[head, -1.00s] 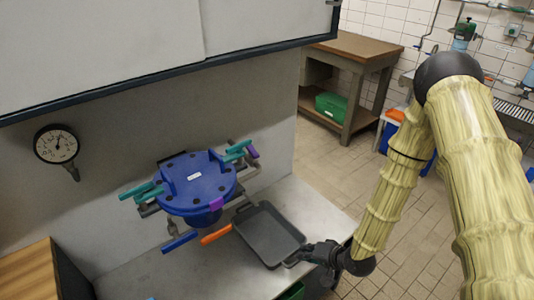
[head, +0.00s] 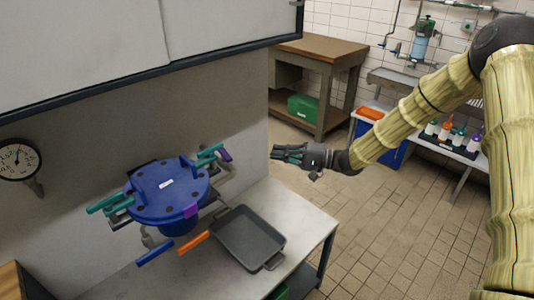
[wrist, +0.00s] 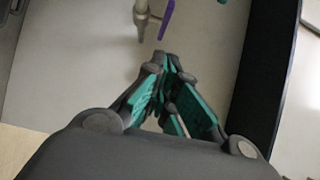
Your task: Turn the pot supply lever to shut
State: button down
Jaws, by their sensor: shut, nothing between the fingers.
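The blue lidded pot (head: 168,192) is mounted by the wall, with coloured levers around it. A blue lever (head: 155,252) and an orange lever (head: 194,243) stick out low at its front. I cannot read which is the pot supply lever. My gripper (head: 274,153) is shut and empty in the air, right of the pot. In the wrist view, a purple lever (wrist: 166,20) on a metal fitting shows beyond the fingertips (wrist: 172,62), apart from them.
A dark grey tray (head: 248,238) lies on the metal counter (head: 312,228) in front of the pot. A pressure gauge (head: 18,159) is on the wall at left. A wooden bench (head: 330,58) with a green box (head: 309,108) stands behind. Tiled floor is clear at right.

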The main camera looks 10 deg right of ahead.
aim_at(224, 157)
jog(key=s+a+p+x, duration=0.1)
jog(key=s+p+x, duration=0.1)
jog(key=x, duration=0.9)
jog(key=shift+s+a+p, duration=0.15)
jog(key=shift+a+p, duration=0.1)
jog(key=shift+p, duration=0.2)
jog(key=shift+a, duration=0.1)
jog(key=shift+s+t, duration=0.1)
jog(key=shift+t, duration=0.2)
